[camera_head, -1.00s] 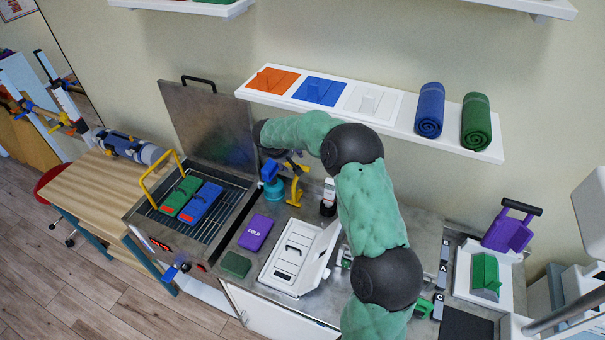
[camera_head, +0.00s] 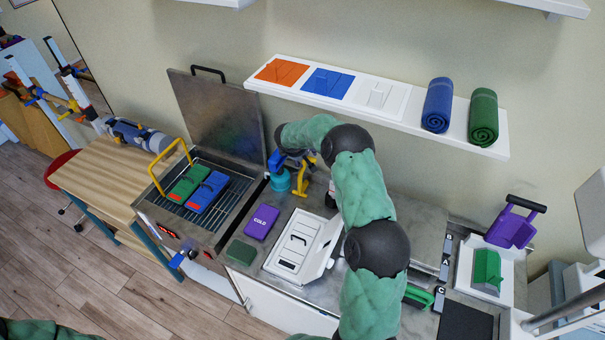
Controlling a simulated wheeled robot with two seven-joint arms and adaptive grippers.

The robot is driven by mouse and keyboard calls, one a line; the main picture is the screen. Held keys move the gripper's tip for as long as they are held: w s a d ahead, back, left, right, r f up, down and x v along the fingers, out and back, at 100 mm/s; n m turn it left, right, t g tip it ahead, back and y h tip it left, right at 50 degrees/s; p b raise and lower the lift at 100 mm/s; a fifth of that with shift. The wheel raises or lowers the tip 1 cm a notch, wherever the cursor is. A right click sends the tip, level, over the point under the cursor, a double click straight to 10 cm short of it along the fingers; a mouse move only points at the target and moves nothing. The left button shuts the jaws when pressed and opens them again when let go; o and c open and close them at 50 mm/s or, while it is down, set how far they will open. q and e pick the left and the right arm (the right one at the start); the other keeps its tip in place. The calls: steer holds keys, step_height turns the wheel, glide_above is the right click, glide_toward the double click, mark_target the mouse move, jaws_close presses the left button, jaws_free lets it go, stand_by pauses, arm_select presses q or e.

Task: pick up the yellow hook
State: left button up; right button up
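The yellow hook (camera_head: 304,182) stands on the counter near the wall, right of a teal round thing with a blue top (camera_head: 278,178). My green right arm comes up from the bottom, bends left and ends at a dark joint just above and behind the hook. The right gripper's fingers cannot be made out among the dark and blue parts there, and I cannot tell whether they touch the hook. My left gripper is not in view; only a bit of green arm shows at the bottom left corner.
A metal heater (camera_head: 222,229) with raised lid, yellow handle (camera_head: 167,166), and green and blue packs stands left. A purple COLD pack (camera_head: 261,221) and white case (camera_head: 300,246) lie in front of the hook. A shelf (camera_head: 420,135) with towels runs above.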

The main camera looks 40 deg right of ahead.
steer(key=shift+f, duration=0.1)
jaws_close()
stand_by(0.4)
